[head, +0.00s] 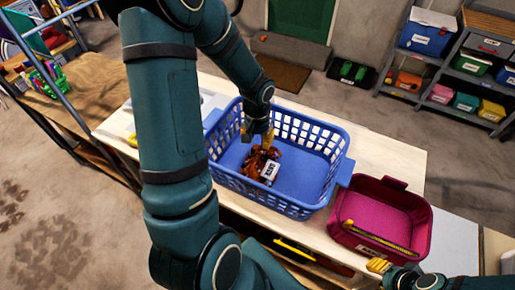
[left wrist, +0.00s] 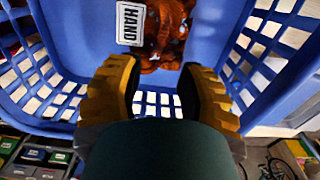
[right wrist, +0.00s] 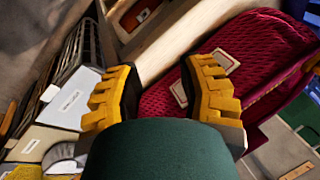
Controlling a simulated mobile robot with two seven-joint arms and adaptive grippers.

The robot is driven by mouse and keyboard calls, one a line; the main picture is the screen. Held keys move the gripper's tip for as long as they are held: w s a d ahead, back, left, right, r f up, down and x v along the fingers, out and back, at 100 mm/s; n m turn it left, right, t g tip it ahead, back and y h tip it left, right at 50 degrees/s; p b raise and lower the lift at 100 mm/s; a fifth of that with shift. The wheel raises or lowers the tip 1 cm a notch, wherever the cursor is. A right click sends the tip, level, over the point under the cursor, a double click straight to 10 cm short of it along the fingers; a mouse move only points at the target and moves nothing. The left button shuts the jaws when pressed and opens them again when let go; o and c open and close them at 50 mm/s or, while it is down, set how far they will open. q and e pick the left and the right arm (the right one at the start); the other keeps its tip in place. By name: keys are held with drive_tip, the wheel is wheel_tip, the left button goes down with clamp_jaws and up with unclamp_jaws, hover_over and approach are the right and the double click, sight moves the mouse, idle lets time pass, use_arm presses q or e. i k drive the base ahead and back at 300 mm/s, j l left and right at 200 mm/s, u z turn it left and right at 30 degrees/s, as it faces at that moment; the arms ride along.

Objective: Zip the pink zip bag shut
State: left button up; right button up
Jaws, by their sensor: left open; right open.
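The pink zip bag (head: 425,222) stands open on the right end of the table, its deep pink inside showing. A yellowish strip (head: 385,239) runs along its near edge, with a pale label below; I cannot tell whether the strip is the zipper. In the right wrist view the bag's quilted side (right wrist: 265,50) fills the upper right. My right gripper (head: 378,265) is open and empty, just in front of the bag's near side; it also shows in the right wrist view (right wrist: 160,78). My left gripper (head: 258,136) is open over the blue basket, away from the bag.
The blue basket (head: 342,172) stands left of the bag and holds a brown item (head: 258,162) with a white tag. The pale table (head: 395,150) is bare behind the bag. Shelves with bins (head: 465,75) stand at the back right. My left arm crosses the head view.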

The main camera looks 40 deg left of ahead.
sight(348, 224)
drive_tip(key=k, duration=1)
